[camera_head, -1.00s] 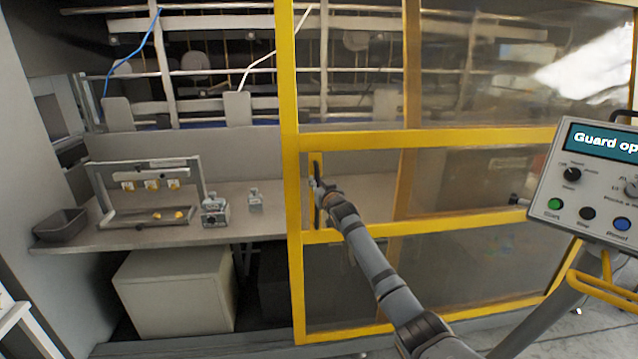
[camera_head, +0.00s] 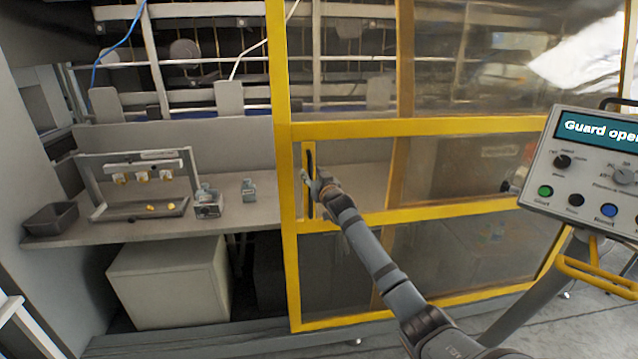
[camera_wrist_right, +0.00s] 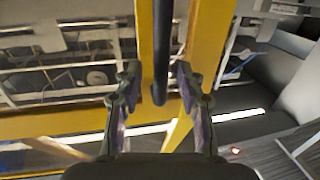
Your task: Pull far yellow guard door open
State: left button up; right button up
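The yellow guard door (camera_head: 430,127) has see-through panels and stands at the middle and right of the head view. Its left post is right of the bare worktable section. A black upright handle (camera_head: 311,160) sits on a yellow plate near that post. My right gripper (camera_head: 308,184) is at the handle's lower part. In the right wrist view, the handle (camera_wrist_right: 163,75) runs between the two fingers of the right gripper (camera_wrist_right: 160,88), with a gap on each side. The fingers are spread. My left gripper is out of view.
A control panel (camera_head: 590,175) at the right has a screen reading "Guard ope", cut off by the picture edge. A worktable (camera_head: 130,230) at the left holds a dark bin (camera_head: 50,219) and a small rack (camera_head: 140,170). A pale box (camera_head: 170,285) stands below.

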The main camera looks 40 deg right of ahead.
jog(key=v, duration=1)
jog(key=s+d+f+g, duration=0.2)
jog(key=f+g, duration=0.1)
jog(key=f, duration=1)
jog(key=s+d+f+g, duration=0.2)
jog(key=s+f, duration=0.1)
jog(key=f, duration=1.1)
jog(key=s+a+f+n+g, duration=0.15)
jog(key=s+f, duration=0.35)
jog(key=f, duration=0.5)
jog(key=s+a+f+m+g, duration=0.1)
jog(key=s+f+g, duration=0.1)
jog(key=s+f, duration=0.55)
jog(key=s+a+f+n+g+y, duration=0.15)
jog(key=s+a+f+g, duration=0.35)
jog(key=s+f, duration=1)
jog(key=s+a+f+g, duration=0.1)
jog(key=s+a+f, duration=0.2)
jog(key=s, duration=0.4)
jog(key=s+a+f+n+y, duration=0.1)
jog(key=s+a+f, duration=0.3)
jog(key=s, duration=0.3)
jog(key=s+a+f+g+y, duration=0.1)
jog(key=s+a+f, duration=0.2)
jog(key=s+a, duration=0.2)
jog(key=s, duration=0.3)
jog(key=shift+a+f+g, duration=0.15)
jog(key=shift+a+g, duration=0.2)
jog(key=shift+a, duration=0.05)
